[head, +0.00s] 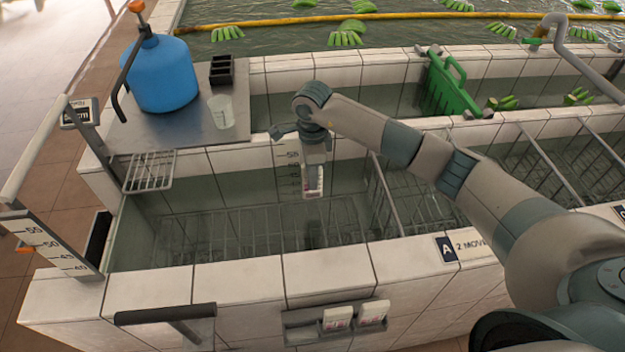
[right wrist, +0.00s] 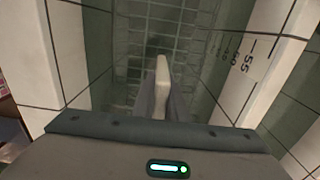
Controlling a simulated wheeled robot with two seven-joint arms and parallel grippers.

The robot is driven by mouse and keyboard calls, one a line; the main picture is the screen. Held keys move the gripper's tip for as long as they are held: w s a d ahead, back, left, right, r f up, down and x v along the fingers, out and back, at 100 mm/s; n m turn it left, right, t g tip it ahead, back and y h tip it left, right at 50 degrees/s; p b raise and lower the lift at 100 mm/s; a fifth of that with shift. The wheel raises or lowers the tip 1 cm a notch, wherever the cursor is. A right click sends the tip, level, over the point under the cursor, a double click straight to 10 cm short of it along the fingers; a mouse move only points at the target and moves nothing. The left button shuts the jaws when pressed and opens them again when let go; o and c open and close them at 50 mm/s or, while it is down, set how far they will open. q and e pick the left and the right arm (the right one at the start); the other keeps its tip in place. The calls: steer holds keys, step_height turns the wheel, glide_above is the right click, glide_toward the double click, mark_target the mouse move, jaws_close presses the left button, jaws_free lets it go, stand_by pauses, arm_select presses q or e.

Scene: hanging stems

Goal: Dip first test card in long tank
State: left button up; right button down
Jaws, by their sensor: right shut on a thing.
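My right gripper (head: 313,172) is shut on a white test card (head: 313,184), which hangs below it over the near long tank. The card also shows edge-on in the right wrist view (right wrist: 162,80), pointing down towards the water. The long tank (head: 230,283) has white tiled walls and holds water with wire racks in it. I cannot tell whether the card's lower end touches the water. Two more cards (head: 338,318) (head: 372,311) stand in a holder on the tank's front wall. My left gripper is not in view.
A blue jug (head: 162,75), a clear cup (head: 221,111) and a black box (head: 222,70) stand on the metal shelf at left. A depth scale (right wrist: 247,56) marks the tank wall. A divider (head: 382,195) crosses the tank.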

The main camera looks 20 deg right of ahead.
step_height(320, 180, up, 7)
steer(key=shift+f+p, duration=0.1)
steer(key=shift+p, duration=1.15)
step_height(320, 180, up, 8)
steer(key=p, duration=0.2)
steer(key=shift+r+p, duration=0.25)
steer(key=shift+p, duration=0.1)
steer(key=shift+s, duration=0.1)
stand_by(0.3)
